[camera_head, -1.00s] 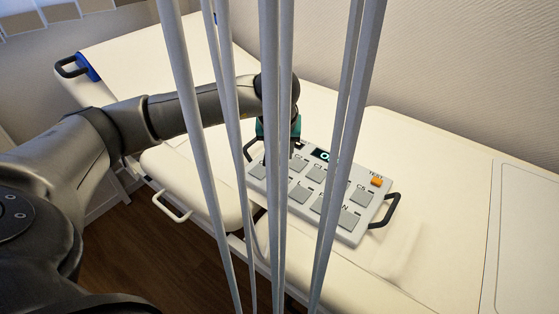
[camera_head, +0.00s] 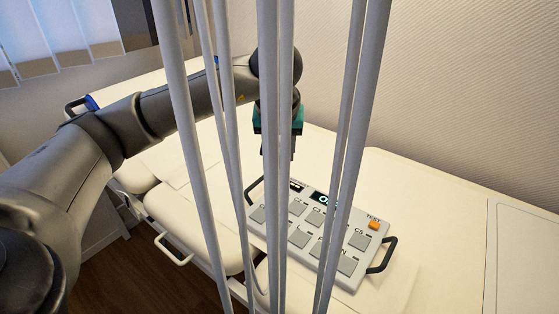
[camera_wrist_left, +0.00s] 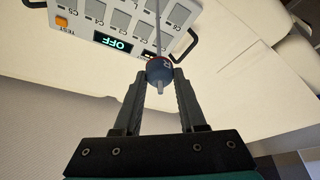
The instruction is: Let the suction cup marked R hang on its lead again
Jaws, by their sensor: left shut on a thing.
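My left gripper (camera_head: 279,150) hangs above the left end of the grey electrode box, partly hidden behind pale strands in the head view. A thin grey lead (camera_wrist_left: 158,25) runs from the cup toward the box. The cup itself is hidden in the head view. My right gripper is in neither view.
The box (camera_head: 298,262) has several grey pads, an orange TEST button (camera_head: 374,225) and a display reading OFF (camera_wrist_left: 113,42). It lies on a cream couch (camera_head: 440,225). Long pale strands (camera_head: 352,150) cross close in front of the head camera. The couch right of the box is clear.

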